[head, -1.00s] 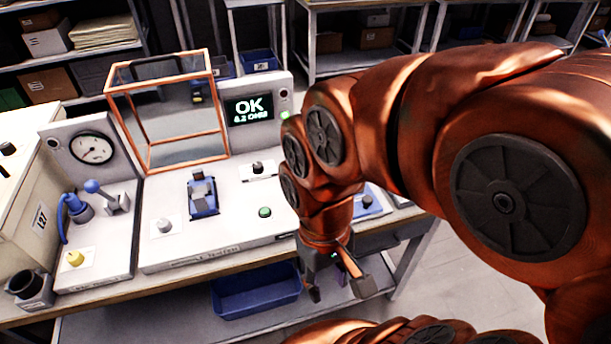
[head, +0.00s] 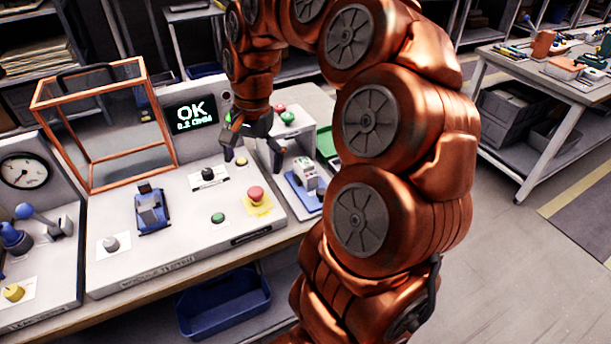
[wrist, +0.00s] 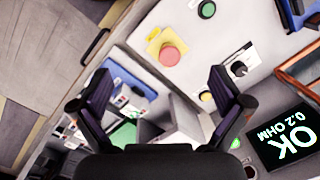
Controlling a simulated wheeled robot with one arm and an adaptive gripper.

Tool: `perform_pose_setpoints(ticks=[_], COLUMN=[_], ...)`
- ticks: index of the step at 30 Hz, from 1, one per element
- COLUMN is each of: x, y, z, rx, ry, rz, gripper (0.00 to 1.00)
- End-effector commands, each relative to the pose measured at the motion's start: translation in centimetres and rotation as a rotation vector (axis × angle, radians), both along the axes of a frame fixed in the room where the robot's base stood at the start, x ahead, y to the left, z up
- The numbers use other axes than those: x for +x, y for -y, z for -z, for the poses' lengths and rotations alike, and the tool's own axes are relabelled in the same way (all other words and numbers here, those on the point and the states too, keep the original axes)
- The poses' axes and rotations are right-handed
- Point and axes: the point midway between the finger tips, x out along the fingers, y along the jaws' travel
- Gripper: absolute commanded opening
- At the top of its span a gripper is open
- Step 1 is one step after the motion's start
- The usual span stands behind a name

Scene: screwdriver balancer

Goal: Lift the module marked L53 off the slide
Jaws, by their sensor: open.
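My gripper (head: 252,157) is open and empty above the right part of the bench, its fingers pointing down. A pale module (head: 305,173) sits on a blue slide (head: 301,198) at the right end of the bench, to the right of my gripper. In the wrist view the module (wrist: 128,98) shows near the left finger, and my open gripper (wrist: 158,88) frames part of the bench. Another grey block (head: 150,212) rests on a blue carriage (head: 156,228) on the tester. No L53 mark can be read on either.
The tester screen (head: 190,114) reads OK 0.2 OHM. A red mushroom button (head: 256,194) on a yellow plate and a green button (head: 218,218) stand left of the module. An open orange-framed cover (head: 105,130) rises behind the tester. A green tray (head: 328,142) lies behind the module.

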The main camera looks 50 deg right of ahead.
Motion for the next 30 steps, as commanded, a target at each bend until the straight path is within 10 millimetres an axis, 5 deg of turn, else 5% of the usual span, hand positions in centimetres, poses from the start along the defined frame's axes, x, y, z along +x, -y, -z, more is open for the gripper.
perform_pose_setpoints(ticks=[6, 12, 18, 30], x=[2.3, 1.7, 1.1, 1.2], y=[10.1, 16.6, 18.9, 18.6], z=[3.1, 5.4, 6.3, 8.9], rx=[0.018, 0.021, 0.020, 0.020], ry=[-0.021, -0.052, -0.064, -0.064], rz=[0.437, 0.723, 0.828, 0.832], gripper=[1.00, 1.00, 1.00, 1.00])
